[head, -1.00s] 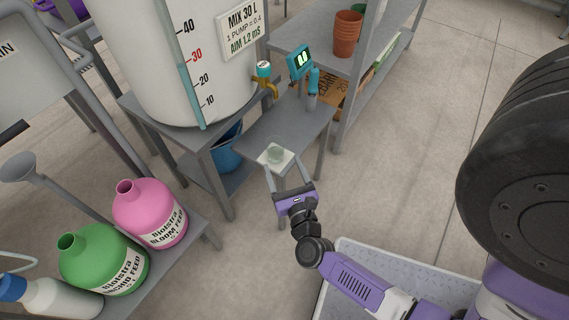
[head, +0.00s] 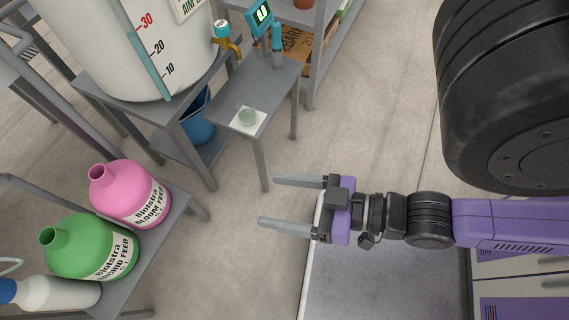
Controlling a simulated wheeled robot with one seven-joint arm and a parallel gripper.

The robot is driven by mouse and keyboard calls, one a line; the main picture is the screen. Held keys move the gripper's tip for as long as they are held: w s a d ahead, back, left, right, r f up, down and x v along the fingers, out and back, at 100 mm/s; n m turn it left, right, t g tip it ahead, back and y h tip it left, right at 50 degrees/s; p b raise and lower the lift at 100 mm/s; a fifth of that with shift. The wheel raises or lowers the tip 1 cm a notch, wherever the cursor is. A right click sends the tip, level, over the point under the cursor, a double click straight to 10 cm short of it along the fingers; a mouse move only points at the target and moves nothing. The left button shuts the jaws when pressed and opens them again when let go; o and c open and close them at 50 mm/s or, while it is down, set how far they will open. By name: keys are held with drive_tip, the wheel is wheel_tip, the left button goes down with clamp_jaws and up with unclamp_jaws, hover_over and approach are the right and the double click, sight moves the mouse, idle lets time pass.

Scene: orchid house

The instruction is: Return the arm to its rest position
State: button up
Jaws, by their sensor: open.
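My gripper (head: 270,202) is open and empty in the head view, its two grey fingers pointing left. It is above the floor near the left edge of my grey deck, apart from the small table. My purple arm (head: 520,224) reaches in from the right edge, folded back over my body. A small clear greenish cup (head: 247,116) stands upright on a white square pad (head: 240,126) on the small grey table (head: 268,82).
A white tank (head: 150,50) with a brass tap (head: 228,44) stands on a metal stand at the upper left. Pink (head: 128,194) and green (head: 90,246) feed bottles stand on a bench at the lower left. A shelf (head: 318,60) is behind. Floor between is clear.

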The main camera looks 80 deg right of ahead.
drive_tip(key=shift+s+a+r+n+y, duration=0.15)
drive_tip(key=shift+r+n, duration=0.1)
drive_tip(key=shift+n, duration=0.3)
drive_tip(key=shift+s+a+r+n+y, duration=0.1)
drive_tip(key=shift+s+r+n+y, duration=0.1)
drive_tip(key=shift+n, duration=0.35)
drive_tip(key=shift+r, duration=0.15)
